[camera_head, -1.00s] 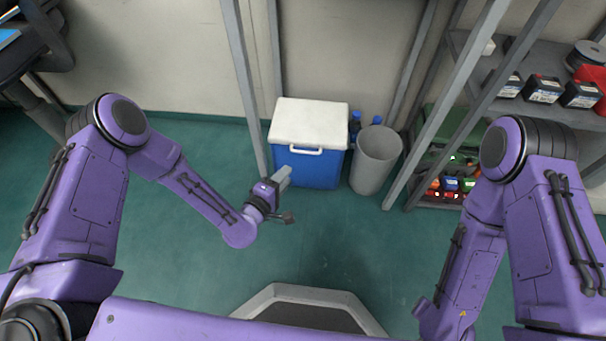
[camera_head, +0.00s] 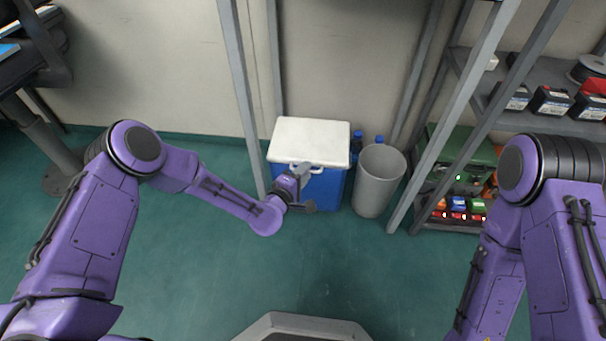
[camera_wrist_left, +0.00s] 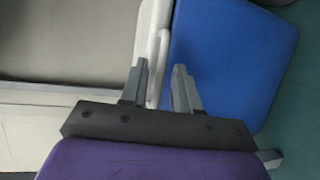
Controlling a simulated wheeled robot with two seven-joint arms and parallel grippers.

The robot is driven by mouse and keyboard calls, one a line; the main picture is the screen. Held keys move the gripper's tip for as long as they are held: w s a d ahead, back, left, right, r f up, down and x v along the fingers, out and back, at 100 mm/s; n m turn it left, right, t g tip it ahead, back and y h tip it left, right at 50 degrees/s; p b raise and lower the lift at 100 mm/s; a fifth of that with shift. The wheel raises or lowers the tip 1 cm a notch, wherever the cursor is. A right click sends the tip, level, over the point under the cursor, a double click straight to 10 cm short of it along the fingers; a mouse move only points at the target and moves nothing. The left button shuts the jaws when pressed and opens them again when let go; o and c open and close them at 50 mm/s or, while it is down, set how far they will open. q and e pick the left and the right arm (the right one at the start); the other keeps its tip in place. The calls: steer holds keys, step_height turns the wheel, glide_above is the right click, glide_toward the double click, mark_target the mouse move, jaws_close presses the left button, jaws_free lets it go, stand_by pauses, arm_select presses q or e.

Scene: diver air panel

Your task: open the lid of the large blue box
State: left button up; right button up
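The large blue box (camera_head: 326,187) stands on the floor by the wall, with its white lid (camera_head: 311,138) shut on top. A white handle sits at the front of the lid; in the head view my gripper partly covers it. My left gripper (camera_head: 304,174) is at the front of the box, by the handle. In the left wrist view, the fingers (camera_wrist_left: 160,82) are open, with the white handle (camera_wrist_left: 153,58) showing by the gap between them, and the blue front (camera_wrist_left: 235,60) on the right. I cannot tell whether they touch it. My right gripper is out of view.
A grey bin (camera_head: 378,180) stands just right of the box, with blue-capped bottles (camera_head: 356,142) behind it. Grey posts (camera_head: 241,90) rise at the box's left. A shelf rack (camera_head: 540,122) stands at the right. The green floor (camera_head: 200,245) in front is clear.

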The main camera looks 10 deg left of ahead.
arm_select(q)
jaws_close()
stand_by(1.2)
